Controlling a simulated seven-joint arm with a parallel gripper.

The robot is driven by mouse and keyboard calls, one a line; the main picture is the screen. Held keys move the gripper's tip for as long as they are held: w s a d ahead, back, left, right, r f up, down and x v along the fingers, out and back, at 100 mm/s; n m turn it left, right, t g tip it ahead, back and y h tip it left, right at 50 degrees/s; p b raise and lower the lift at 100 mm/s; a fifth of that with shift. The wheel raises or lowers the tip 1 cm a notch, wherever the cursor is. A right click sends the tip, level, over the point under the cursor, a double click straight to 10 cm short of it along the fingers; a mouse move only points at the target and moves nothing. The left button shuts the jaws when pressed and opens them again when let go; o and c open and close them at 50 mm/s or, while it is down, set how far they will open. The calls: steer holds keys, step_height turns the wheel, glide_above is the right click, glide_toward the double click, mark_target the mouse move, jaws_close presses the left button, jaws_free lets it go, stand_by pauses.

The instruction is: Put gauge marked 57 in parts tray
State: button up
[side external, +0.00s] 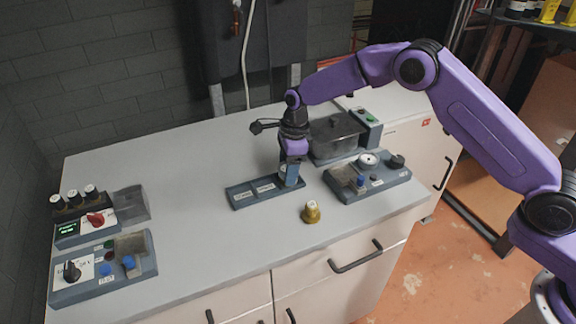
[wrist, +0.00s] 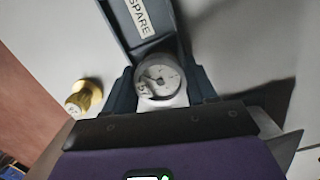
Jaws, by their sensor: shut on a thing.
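A round white-faced gauge (wrist: 158,77) sits between my gripper's fingers (wrist: 162,88) in the wrist view. Its dial carries small dark marks that look like 57, seen tilted. In the side external view, my gripper (side external: 289,176) points down at the right end of a low dark tray with pale labels (side external: 237,204). The gauge is mostly hidden there by the fingers. In the wrist view, the tray (wrist: 165,40) has a label reading SPARE. I cannot tell whether the gauge touches the tray floor. No label reading parts tray is legible.
A brass-coloured fitting with a pale top (side external: 311,212) stands in front of the tray. A panel with another white gauge (side external: 368,160) and knobs is to the right. A lidded dark box (side external: 335,137) stands behind. Control boxes (side external: 103,268) fill the left end; the counter between is clear.

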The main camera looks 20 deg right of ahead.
steer(key=o, duration=1.3)
step_height(320, 180, up, 17)
steer(key=d, duration=0.2)
steer(key=shift+s+r, duration=0.15)
steer(key=shift+s, duration=0.05)
steer(key=shift+s, duration=0.1)
steer(key=s+d+r+n, duration=0.1)
steer(key=s+d+n, duration=0.1)
steer(key=s+n, duration=0.65)
steer(key=s+d+r+n, duration=0.2)
steer(key=s+n, duration=0.5)
steer(key=s, duration=0.3)
steer(key=s+d+f+n, duration=0.2)
steer(key=s+d+n, duration=0.5)
steer(key=s, duration=0.4)
steer(key=s+d+f+n+h, duration=0.1)
steer(key=s+d+f+n, duration=0.2)
steer(key=s+d+n, duration=0.4)
steer(key=s+n, duration=0.3)
steer(key=s, duration=0.1)
steer(key=shift+s+d, duration=0.25)
steer(key=shift+s, duration=0.05)
